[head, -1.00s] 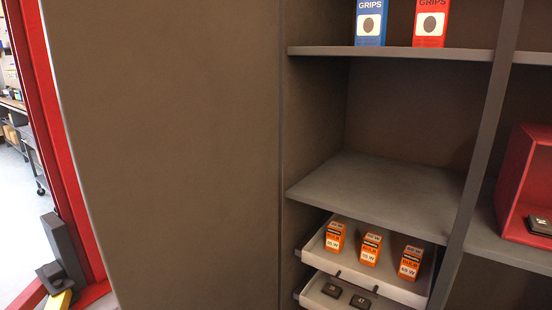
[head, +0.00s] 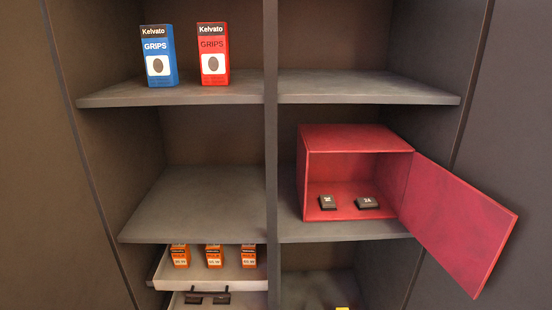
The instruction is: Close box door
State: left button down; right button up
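A red box (head: 304,180) stands on the middle shelf of the cabinet's right column in the head view. Its front is open. Its red door (head: 458,222) is hinged at the box's right edge and swings outward to the right, past the shelf's front edge. Two small dark blocks with white markings, a left one (head: 327,202) and a right one (head: 367,203), lie on the box floor. Neither of my grippers shows in the head view. A small yellow bit shows at the bottom edge, too little to identify.
A vertical divider (head: 271,150) splits the cabinet. A blue grips box (head: 158,56) and a red grips box (head: 213,54) stand upper left. A pulled-out tray (head: 168,272) with orange boxes is lower left. The left middle shelf (head: 200,205) is bare.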

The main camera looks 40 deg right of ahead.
aim_at(467, 231)
jog(key=z, duration=1.6)
jog(key=k+l+z, duration=0.15)
jog(key=k+j, duration=0.05)
